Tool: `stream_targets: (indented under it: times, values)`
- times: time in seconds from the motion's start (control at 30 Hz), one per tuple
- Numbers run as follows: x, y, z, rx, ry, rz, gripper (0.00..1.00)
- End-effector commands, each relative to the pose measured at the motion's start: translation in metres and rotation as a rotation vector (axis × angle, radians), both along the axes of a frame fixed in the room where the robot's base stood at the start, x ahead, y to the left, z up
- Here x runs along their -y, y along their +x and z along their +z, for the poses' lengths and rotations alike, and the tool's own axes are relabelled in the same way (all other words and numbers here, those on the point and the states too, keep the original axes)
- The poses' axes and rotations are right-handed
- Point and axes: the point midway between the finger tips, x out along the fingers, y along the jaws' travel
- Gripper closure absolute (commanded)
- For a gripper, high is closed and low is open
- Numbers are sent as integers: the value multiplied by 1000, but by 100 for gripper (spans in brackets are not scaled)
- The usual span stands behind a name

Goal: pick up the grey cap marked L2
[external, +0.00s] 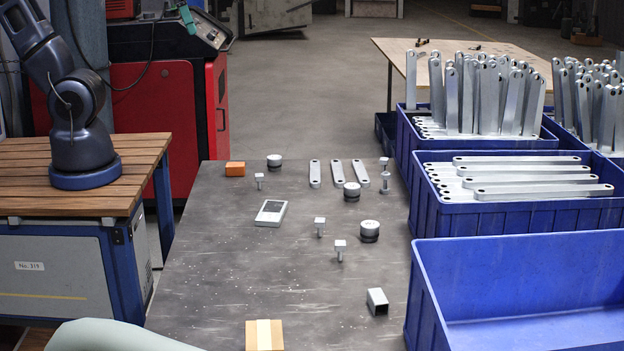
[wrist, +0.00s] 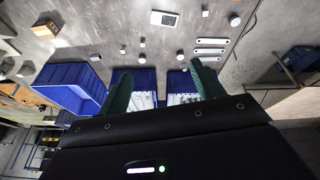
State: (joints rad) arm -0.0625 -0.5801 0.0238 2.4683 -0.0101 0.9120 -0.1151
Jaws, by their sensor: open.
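Several grey caps stand on the dark table (external: 215,265); I cannot read any marking, so I cannot tell which is L2. One cap (external: 274,160) is at the far left, another (external: 352,188) is just in front of the flat brackets, and a third (external: 370,231) is nearer the blue bins. In the wrist view, round caps show at the upper right (wrist: 234,19), above the bins (wrist: 180,55) and left of that one (wrist: 142,57). My gripper (wrist: 160,72) has two green fingers spread wide, with nothing between them. It is apart from the caps.
The table's left front is clear.

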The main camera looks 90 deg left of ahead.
Motion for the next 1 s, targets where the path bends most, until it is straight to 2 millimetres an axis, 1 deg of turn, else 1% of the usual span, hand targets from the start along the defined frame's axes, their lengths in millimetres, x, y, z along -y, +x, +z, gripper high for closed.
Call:
stream_targets:
  times: [0.03,0.2,0.37,0.57,0.77,1.0]
  values:
    - [-7,12,-3,-14,-11,38,33]
    - [-28,48,-14,-51,-48,164,33]
    - [-52,80,-30,-84,-80,284,33]
    - [-87,118,-55,-122,-114,437,33]
    - [-126,151,-88,-160,-143,590,33]
    - [-176,181,-136,-204,-172,777,33]
